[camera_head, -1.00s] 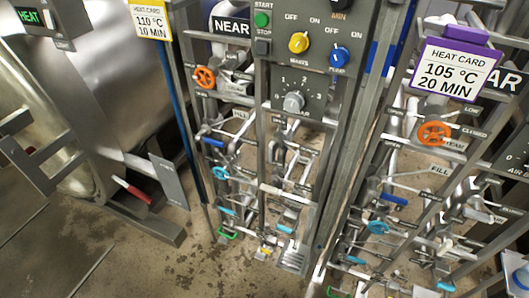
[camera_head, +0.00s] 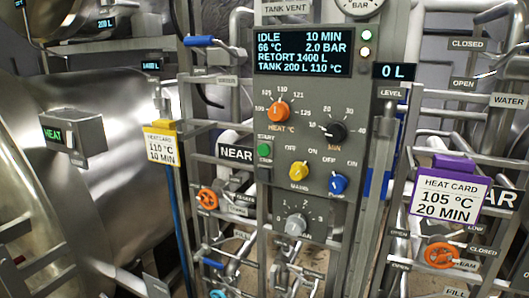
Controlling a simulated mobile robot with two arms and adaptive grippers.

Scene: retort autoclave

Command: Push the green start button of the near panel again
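The near panel (camera_head: 290,113) stands upright in the middle of the head view, with a NEAR sign (camera_head: 236,153) at its left edge. The green start button (camera_head: 264,150) is on the panel's left side, under the word START, with a dark stop button (camera_head: 263,174) below it. The panel's display (camera_head: 303,52) reads IDLE, 10 MIN, 66 °C, 2.0 BAR, RETORT 1400 L, TANK 200 L 110 °C. Neither of my grippers is in the picture, and nothing covers the button.
The panel also has an orange heat knob (camera_head: 279,111), a black minutes knob (camera_head: 336,131), a yellow switch (camera_head: 298,171) and a blue switch (camera_head: 338,184). A yellow-clipped heat card (camera_head: 162,147) hangs left, a purple-clipped one (camera_head: 449,194) right. Pipes and valves crowd both sides.

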